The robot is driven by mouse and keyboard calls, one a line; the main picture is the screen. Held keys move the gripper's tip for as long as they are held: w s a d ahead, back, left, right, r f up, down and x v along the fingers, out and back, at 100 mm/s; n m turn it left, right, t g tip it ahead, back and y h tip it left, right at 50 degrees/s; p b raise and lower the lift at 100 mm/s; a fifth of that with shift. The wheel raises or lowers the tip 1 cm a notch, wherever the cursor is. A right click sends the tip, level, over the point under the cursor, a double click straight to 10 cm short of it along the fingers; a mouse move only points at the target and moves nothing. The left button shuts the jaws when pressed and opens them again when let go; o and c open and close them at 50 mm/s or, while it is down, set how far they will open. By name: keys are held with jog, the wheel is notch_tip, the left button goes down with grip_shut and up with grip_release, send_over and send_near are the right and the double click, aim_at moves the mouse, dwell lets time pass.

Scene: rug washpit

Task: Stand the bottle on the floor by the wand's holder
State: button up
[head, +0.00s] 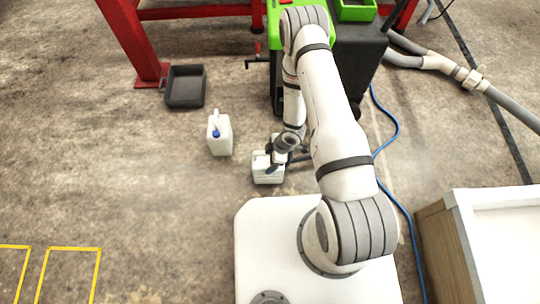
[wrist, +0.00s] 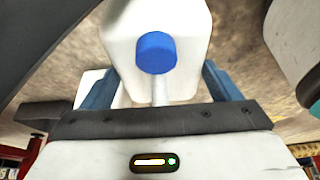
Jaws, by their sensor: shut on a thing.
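My gripper (head: 280,154) is shut on a white bottle (head: 267,173), just in front of my base in the head view. In the wrist view the bottle (wrist: 190,22) has a blue cap facing the camera, and the blue fingers of my gripper (wrist: 160,88) are on either side of its neck. Whether its base touches the floor I cannot tell. A second white bottle with a blue cap (head: 220,136) stands upright on the floor to the left, a short gap away. I cannot pick out the wand's holder for sure; my arm covers part of the area behind.
A green and dark machine (head: 358,60) stands behind my arm. A black tray (head: 185,87) lies by the red frame's leg (head: 130,45). A blue hose (head: 386,112) and a grey pipe (head: 440,65) run at right, near a white-topped cabinet (head: 500,230).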

jog(key=o, duration=1.9)
jog(key=shift+o, duration=0.2)
